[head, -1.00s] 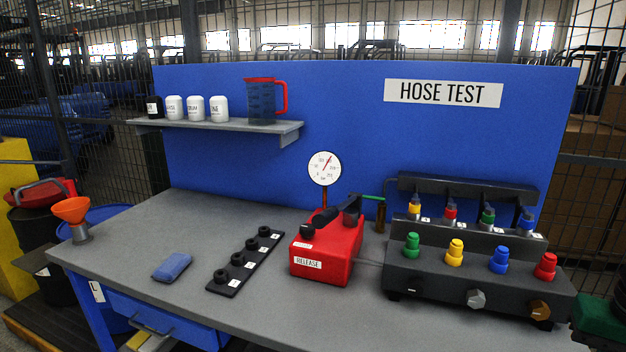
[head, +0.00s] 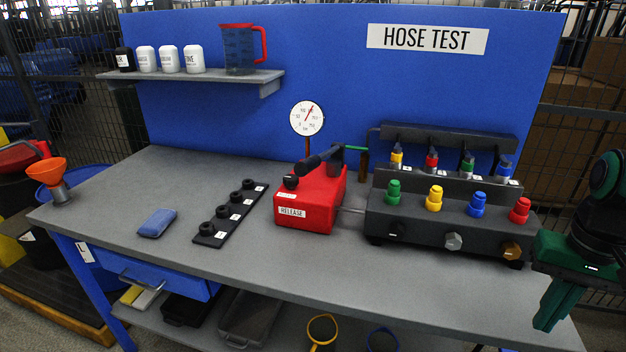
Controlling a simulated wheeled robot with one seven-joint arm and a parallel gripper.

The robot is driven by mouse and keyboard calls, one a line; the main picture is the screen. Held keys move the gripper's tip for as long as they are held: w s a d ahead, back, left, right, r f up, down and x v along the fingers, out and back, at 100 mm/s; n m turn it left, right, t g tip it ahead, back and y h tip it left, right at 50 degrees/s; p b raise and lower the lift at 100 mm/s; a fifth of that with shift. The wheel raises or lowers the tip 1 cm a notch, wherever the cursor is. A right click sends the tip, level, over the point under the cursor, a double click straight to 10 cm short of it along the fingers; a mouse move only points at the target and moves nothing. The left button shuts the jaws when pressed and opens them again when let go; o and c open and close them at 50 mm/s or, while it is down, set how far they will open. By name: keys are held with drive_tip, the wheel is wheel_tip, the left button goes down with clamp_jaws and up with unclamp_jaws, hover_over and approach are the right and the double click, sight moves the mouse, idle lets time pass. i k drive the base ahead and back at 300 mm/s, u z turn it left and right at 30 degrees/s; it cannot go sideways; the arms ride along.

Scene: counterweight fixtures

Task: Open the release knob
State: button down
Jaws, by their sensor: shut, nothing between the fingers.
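The red hand pump box (head: 318,205) stands on the grey workbench, with a white RELEASE label (head: 291,212) on its front. A small black knob (head: 291,182) sits on top at its left front corner, above the label. A black pump lever (head: 322,158) lies over the box. My green gripper (head: 548,318) is at the far right, over the bench's right end, fingers pointing down. It is shut and empty, well apart from the pump.
A dark manifold block (head: 425,218) with coloured caps stands between pump and gripper. A gauge (head: 307,118) rises behind the pump. The bench front is clear.

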sight(291, 181)
drive_tip(key=u, duration=0.65)
drive_tip(key=i, duration=0.5)
drive_tip(key=u, duration=0.2)
